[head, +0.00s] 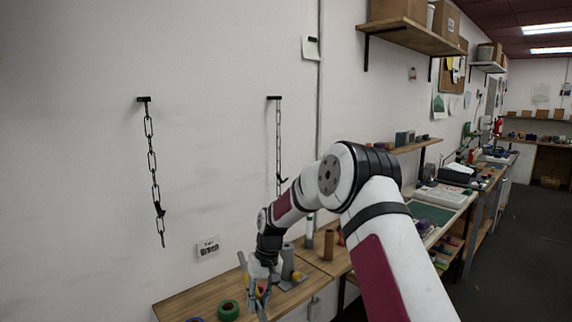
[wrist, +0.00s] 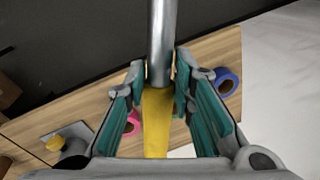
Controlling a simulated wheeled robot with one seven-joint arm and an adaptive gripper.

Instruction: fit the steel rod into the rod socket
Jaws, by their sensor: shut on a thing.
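My gripper (wrist: 159,84) is shut on the steel rod (wrist: 162,40), around its yellow grip (wrist: 156,125). The bare steel end points away from the jaws, toward the top of the wrist view. In the head view my gripper (head: 262,287) hangs over the front of the wooden bench, and the rod (head: 243,263) shows as a thin tilted grey bar beside it. A grey upright cylinder on a flat plate, which looks like the rod socket (head: 287,258), stands just right of my gripper. It seems to show at lower left in the wrist view (wrist: 73,150), apart from the rod; its opening is not clear.
A green tape roll (head: 228,310) lies on the wooden bench (head: 185,302). A brown cylinder (head: 329,244) stands right of the socket. Blue (wrist: 227,81) and pink (wrist: 132,123) rolls lie near the jaws in the wrist view. Two chains (head: 153,170) hang on the wall.

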